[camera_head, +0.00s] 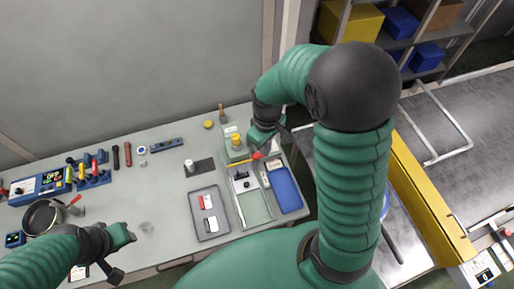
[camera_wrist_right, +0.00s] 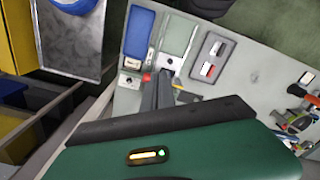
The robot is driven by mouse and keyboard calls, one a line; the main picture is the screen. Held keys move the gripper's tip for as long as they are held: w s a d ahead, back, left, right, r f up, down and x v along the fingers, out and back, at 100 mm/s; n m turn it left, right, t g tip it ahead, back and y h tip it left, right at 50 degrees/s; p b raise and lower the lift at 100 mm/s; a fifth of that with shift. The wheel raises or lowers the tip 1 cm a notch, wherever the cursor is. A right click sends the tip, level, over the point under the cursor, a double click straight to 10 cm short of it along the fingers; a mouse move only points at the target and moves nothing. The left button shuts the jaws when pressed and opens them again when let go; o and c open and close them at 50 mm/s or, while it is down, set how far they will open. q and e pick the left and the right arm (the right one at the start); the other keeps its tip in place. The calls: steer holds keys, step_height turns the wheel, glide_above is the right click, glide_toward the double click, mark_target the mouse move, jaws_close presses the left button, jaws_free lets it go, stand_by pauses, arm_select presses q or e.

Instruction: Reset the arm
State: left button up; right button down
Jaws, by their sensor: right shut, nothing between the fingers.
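My right arm, green with a black elbow, rises in front of the table and bends back down. Its gripper (camera_head: 262,148) hangs over the back right of the grey table, beside the trays. In the wrist view the dark fingers of this gripper (camera_wrist_right: 157,90) lie close together with nothing between them. My left gripper (camera_head: 128,236) is low over the front left of the table, near the pan; its finger gap does not show clearly.
The grey table (camera_head: 165,215) carries a grey tray (camera_head: 209,232), a blue tray (camera_head: 287,190), a black pan (camera_head: 42,216) and several tools. A yellow-sided conveyor (camera_head: 430,200) stands right. Shelves (camera_head: 395,45) with bins stand behind. The table's front middle is clear.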

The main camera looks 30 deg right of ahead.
steer(key=s+a+f+m+t+b, duration=0.1)
steer(key=s+a+f+b, duration=0.1)
steer(key=f+b, duration=0.6)
steer(key=s+a+f+m+t+b, duration=0.1)
steer(key=a+f+b, duration=0.3)
steer(key=f+b, duration=0.4)
steer(key=shift+s+a+f+m+t+b, duration=0.3)
steer(key=shift+s+m+b, duration=0.5)
steer(key=shift+b, duration=0.35)
steer(key=shift+d, duration=0.1)
